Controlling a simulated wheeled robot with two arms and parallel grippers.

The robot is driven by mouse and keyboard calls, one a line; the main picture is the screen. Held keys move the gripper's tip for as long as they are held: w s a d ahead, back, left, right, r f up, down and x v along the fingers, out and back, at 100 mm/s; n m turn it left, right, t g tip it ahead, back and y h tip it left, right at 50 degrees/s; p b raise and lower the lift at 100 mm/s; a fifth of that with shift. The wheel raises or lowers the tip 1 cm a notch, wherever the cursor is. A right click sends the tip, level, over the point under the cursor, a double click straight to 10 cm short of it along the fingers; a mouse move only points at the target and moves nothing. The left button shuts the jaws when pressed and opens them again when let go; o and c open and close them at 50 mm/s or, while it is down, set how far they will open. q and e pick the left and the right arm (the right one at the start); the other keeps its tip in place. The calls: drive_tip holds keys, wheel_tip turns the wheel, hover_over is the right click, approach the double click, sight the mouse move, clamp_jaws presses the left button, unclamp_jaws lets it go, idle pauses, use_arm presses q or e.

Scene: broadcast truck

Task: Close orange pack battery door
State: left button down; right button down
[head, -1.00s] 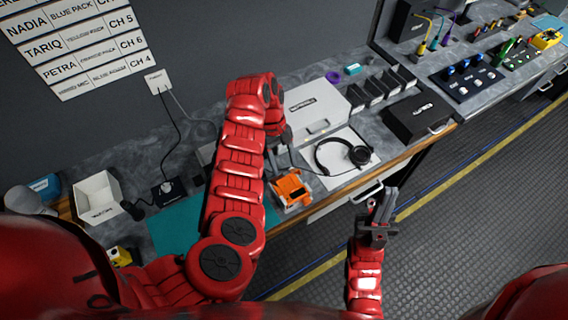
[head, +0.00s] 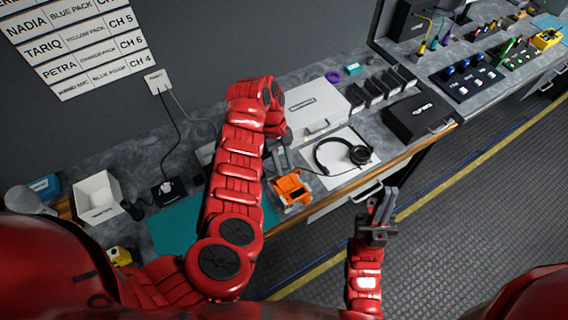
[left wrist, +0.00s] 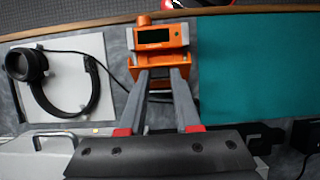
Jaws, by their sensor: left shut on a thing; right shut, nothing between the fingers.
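The orange pack (head: 292,190) lies near the front edge of the counter, between the teal mat and the headphone sheet. In the left wrist view the orange pack (left wrist: 160,37) shows a dark screen and an orange flap-like part on its gripper side. My left gripper (left wrist: 161,72) has its fingertips at that part and is shut on the pack; the exact contact is hard to see. In the head view my left gripper (head: 282,168) reaches the pack from behind. I cannot tell the battery door's angle. My right gripper (head: 385,203) is shut and empty, in front of the counter.
Black headphones (head: 343,156) lie on a white sheet right of the pack, with a cable running close by. A white case (head: 313,108) stands behind. The teal mat (head: 177,230) is clear on the left. A drawer handle (head: 367,193) juts from the counter front.

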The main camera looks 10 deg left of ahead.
use_arm(q)
drive_tip(key=shift+s+r+p, duration=0.1)
drive_tip(key=shift+r+p, duration=0.1)
drive_tip(key=shift+p, duration=0.35)
drive_tip(key=p, duration=0.1)
drive_tip(key=t+p, duration=0.1)
drive_tip(key=p, duration=0.1)
drive_tip(key=shift+s+d+y, duration=0.2)
drive_tip(key=shift+s+y, duration=0.15)
drive_tip(key=shift+y, duration=0.05)
drive_tip(key=shift+s+d+f+t+y, duration=0.3)
drive_tip(key=shift+f+t+y, duration=0.1)
drive_tip(key=shift+t, duration=0.2)
drive_tip(key=shift+s+d+f+t+y, duration=0.3)
drive_tip(key=shift+s+f+t+y, duration=0.2)
drive_tip(key=shift+t, duration=0.2)
drive_tip(key=shift+s+d+f+t+y+b, duration=0.45)
drive_tip(key=shift+t+y+b, duration=0.25)
drive_tip(key=shift+t+b, duration=0.4)
drive_tip(key=c, duration=0.6)
unclamp_jaws()
